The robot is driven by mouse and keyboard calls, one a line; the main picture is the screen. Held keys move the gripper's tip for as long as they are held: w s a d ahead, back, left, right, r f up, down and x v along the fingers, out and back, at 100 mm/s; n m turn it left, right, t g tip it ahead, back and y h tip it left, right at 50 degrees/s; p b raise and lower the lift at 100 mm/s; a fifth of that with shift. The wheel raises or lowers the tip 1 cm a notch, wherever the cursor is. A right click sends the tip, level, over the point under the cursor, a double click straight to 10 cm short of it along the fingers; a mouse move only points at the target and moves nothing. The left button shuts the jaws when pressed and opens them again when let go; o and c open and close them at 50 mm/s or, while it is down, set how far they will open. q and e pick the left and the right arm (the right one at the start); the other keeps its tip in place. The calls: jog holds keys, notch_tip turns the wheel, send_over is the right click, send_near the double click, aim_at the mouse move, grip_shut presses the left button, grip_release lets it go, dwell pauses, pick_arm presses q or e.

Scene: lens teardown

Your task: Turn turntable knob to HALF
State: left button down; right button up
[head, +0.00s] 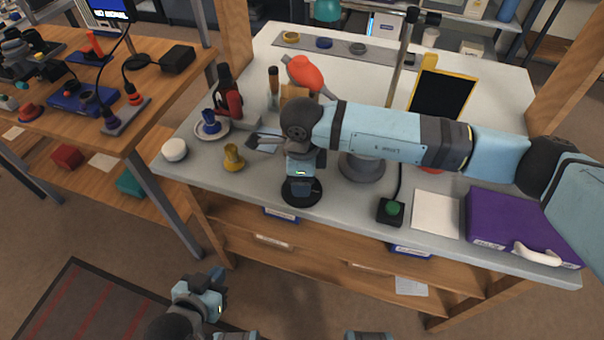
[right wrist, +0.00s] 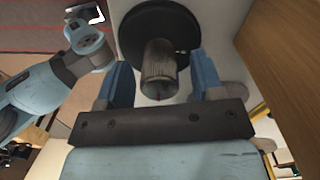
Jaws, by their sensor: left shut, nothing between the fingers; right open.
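In the right wrist view, a ribbed grey-brown cylindrical knob (right wrist: 160,72) stands on a round black base (right wrist: 155,30). My right gripper (right wrist: 161,62) is open, with one blue finger on each side of the knob. Gaps show between the knob and the fingers. In the head view, the black base (head: 302,193) lies near the table's front edge, under my right gripper (head: 301,184), which hides the knob. I cannot read any setting mark. My left gripper (head: 214,283) is shut and empty, low in front of the table, away from the knob.
Beside the knob are a grey round stand (head: 362,167), a yellow piece (head: 233,158) and a green button box (head: 391,210). A purple case (head: 520,227) lies at the right. A white puck (head: 174,149) sits at the left corner.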

notch_tip(320, 180, up, 14)
jog(key=shift+p, duration=0.4)
jog(key=shift+s+f, duration=0.1)
jog(key=shift+f, duration=0.1)
dwell(0.4)
